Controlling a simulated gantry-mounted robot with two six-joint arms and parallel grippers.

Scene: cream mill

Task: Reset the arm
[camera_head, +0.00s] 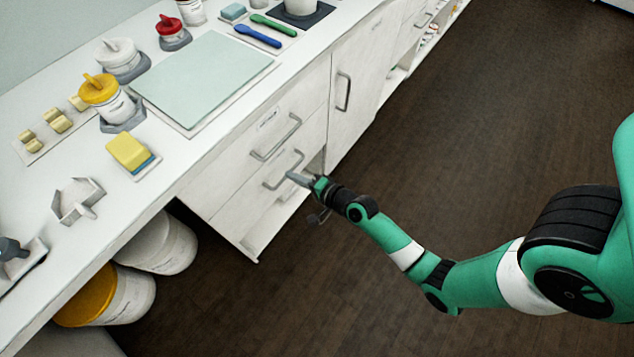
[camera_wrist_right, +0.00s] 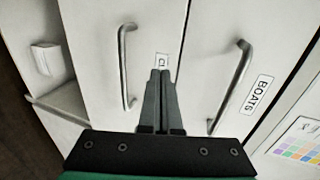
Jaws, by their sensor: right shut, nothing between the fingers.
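My right gripper (camera_head: 299,180) is in front of the drawer cabinet, close to the handle (camera_head: 285,171) of a drawer below the top one. In the right wrist view the gripper (camera_wrist_right: 161,78) has its two grey fingers together with nothing between them. The fingers point between two bar handles, one on the left (camera_wrist_right: 126,68) and one on the right (camera_wrist_right: 232,86). I cannot tell whether the fingertips touch the drawer front. My left gripper is in neither view.
The counter (camera_head: 215,138) carries a pale green mat (camera_head: 205,80), lidded jars and a yellow sponge (camera_head: 130,151). Below stand a yellow-lidded bucket (camera_head: 88,297) and a white one (camera_head: 165,245). The dark floor (camera_head: 450,120) is clear.

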